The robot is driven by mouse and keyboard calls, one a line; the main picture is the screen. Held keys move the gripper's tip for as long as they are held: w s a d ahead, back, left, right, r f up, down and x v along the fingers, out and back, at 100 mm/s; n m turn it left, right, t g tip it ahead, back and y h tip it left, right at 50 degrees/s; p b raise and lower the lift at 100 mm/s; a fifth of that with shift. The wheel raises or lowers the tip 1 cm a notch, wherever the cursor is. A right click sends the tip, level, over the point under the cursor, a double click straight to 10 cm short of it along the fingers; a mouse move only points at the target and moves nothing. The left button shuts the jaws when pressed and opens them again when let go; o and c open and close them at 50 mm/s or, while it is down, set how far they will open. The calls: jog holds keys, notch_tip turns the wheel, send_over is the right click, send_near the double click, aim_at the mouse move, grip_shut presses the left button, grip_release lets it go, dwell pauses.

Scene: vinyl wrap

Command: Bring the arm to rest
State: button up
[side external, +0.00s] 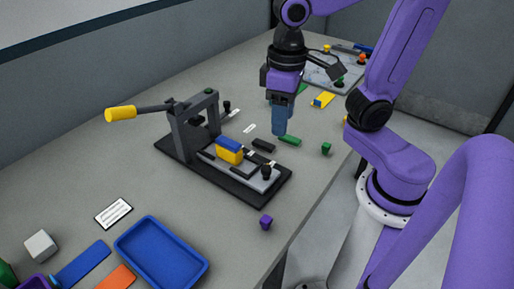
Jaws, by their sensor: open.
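My purple arm comes in from the right. My gripper (280,118) points down above the grey table (90,185), behind the far right end of the black fixture. Its blue fingers are open, and I see nothing held between them. The fixture's black base (262,193) carries a dark upright frame with a lever ending in a yellow handle (120,114). A blue-topped yellow block (229,151) sits on the fixture. The exact height of my fingertips over the table cannot be told from this view.
A blue tray (160,255) stands at the front, near a white cube (40,245) and a white label card (114,213). A small purple piece (266,222) and green pieces (326,148) lie near the table's right edge. A grey board (335,72) lies at the back.

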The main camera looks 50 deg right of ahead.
jog(key=s+d+f+n, duration=0.3)
jog(key=s+f+n, duration=0.2)
jog(key=s+n, duration=0.3)
jog(key=shift+s+f+n, duration=0.3)
jog(key=shift+f+n, duration=0.05)
jog(key=shift+n, duration=0.05)
dwell(1.4)
